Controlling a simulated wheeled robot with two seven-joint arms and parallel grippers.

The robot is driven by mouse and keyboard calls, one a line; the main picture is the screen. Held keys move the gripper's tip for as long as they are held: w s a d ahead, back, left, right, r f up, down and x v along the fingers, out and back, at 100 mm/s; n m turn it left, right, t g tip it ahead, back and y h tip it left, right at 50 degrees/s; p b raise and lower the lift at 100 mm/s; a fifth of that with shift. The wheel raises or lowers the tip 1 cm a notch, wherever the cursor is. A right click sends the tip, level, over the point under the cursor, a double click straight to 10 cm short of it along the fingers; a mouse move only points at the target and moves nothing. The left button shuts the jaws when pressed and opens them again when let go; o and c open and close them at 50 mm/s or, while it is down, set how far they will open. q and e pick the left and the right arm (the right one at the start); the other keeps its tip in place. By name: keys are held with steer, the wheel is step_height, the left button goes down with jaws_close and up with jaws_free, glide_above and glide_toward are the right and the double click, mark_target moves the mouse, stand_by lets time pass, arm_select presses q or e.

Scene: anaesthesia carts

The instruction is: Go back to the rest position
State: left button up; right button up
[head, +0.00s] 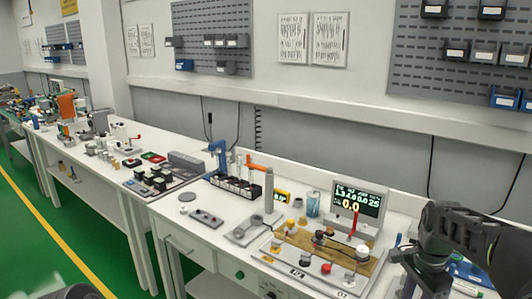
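My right gripper (418,272) is at the right, black, hanging from a dark arm over the right end of the white bench. Its fingers are dark and overlap the clutter behind them, so I cannot tell how far apart they are. I see nothing clearly held in it. At the bottom left, only a blurred dark part of my left side shows. The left gripper is not in view.
A white workbench (205,232) runs along the wall. It bears a wooden board (300,238) with knobs, a display (358,205) reading 0.0, a blue can (313,204) and a black rack (235,187). Green floor (35,235) with a yellow line lies clear at the left.

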steer(key=w+a+f+n+t, duration=0.3)
steer(key=w+a+f+n, duration=0.25)
steer(key=w, duration=0.25)
steer(key=s+a+f+n+t+y, duration=0.1)
steer(key=a+f+n, duration=0.25)
steer(key=f, duration=0.25)
steer(key=s+a+f+n, duration=0.2)
steer(key=a+f, duration=0.3)
steer(key=f, duration=0.2)
steer(key=s+a+f+n+g+y, duration=0.1)
steer(key=s+a+f, duration=0.3)
steer(key=s, duration=0.5)
steer(key=s+a+f+n+g+y, duration=0.1)
steer(key=s+a+f, duration=0.4)
steer(key=s, duration=0.4)
steer(key=s+a+f+g+y, duration=0.1)
steer(key=s+a+f, duration=0.4)
steer(key=s, duration=0.5)
step_height(320, 180, down, 2)
steer(key=shift+f+n+g, duration=0.1)
steer(key=shift+n+g, duration=0.3)
steer(key=shift+g, duration=0.1)
